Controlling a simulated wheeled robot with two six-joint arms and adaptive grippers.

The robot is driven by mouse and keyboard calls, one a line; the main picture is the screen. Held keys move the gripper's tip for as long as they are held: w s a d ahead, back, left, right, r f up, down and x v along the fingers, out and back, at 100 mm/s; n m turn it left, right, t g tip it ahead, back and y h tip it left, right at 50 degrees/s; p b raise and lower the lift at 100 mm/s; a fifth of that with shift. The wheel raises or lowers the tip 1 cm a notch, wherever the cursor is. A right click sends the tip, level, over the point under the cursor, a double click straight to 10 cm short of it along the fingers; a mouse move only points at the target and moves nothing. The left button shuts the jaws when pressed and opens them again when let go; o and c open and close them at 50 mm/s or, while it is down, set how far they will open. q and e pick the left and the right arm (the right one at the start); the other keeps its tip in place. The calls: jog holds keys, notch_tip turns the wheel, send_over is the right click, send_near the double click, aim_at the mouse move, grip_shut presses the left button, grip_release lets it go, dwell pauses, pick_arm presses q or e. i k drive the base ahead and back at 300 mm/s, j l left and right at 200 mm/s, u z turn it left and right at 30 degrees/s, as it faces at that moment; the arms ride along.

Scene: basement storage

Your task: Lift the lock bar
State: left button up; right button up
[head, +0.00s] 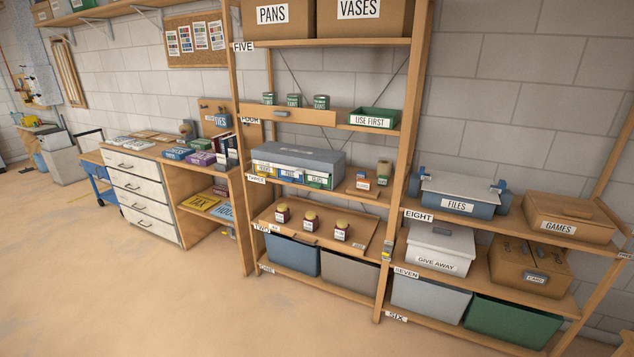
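No part in view is labelled as a lock bar, and I cannot tell for certain which one it is. A wooden front board (300,117) with a small grey handle (281,113) runs across the left part of shelf four, below several green cans. On shelf eight, a blue-grey FILES box (458,198) has blue fittings with pale tops at both ends, the left one (415,183) and the right one (498,195). A small yellow and grey piece (387,250) sits on the post between the two shelf bays. Neither gripper is in view.
The wooden shelving stands against a block wall. Jars (311,220) stand on shelf two, and a GIVE AWAY box (440,248) is on shelf seven. A drawer cabinet (142,200) is at the left. The floor (150,290) in front is clear.

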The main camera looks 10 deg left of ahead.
aim_at(299, 169)
jog(key=i+j+u, duration=0.15)
jog(key=i, duration=2)
